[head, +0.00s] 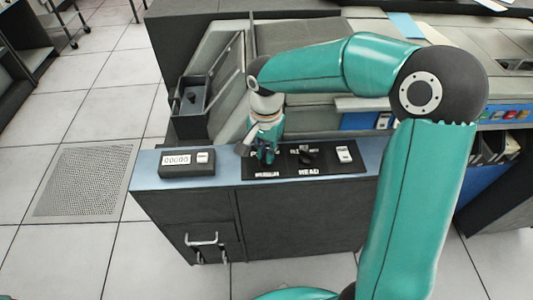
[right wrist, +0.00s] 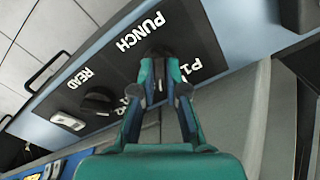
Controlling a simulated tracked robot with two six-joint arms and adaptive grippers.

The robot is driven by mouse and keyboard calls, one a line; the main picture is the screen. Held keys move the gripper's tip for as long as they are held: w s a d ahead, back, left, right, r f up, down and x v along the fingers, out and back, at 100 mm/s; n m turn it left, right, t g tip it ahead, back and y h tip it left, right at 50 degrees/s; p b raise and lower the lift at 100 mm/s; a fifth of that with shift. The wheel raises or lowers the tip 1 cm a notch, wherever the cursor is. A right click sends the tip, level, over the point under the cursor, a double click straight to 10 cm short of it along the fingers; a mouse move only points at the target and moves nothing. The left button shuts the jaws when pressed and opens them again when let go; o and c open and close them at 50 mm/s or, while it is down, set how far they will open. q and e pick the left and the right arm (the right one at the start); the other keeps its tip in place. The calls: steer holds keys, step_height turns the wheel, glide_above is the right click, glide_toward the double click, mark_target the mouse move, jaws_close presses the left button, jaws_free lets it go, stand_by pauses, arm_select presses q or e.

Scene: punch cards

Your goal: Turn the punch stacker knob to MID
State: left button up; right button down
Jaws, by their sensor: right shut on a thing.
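My right gripper (head: 264,152) points down at the black control panel (head: 326,166) on the cabinet's blue top. In the right wrist view, its fingers (right wrist: 160,68) are shut on the dark punch stacker knob (right wrist: 157,52), beside the white PUNCH label (right wrist: 140,31). The fingers cover most of this knob, so I cannot read where it points. A second black knob, the read knob (head: 307,154), stands to the right of the gripper, above the READ label (head: 309,171); it also shows in the right wrist view (right wrist: 98,101). My left gripper is not in view.
A white rocker switch (head: 344,154) sits at the panel's right end. A dark counter box (head: 187,163) stands left of the panel. The sloped grey machine (head: 220,80) rises behind. A tray (head: 193,108) and tiled floor (head: 70,240) lie to the left.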

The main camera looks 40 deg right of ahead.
steer(key=shift+w+m, duration=0.1)
steer(key=shift+m, duration=1)
steer(key=shift+b, duration=0.3)
steer(key=c, duration=1.2)
jaws_free()
step_height(320, 180, up, 12)
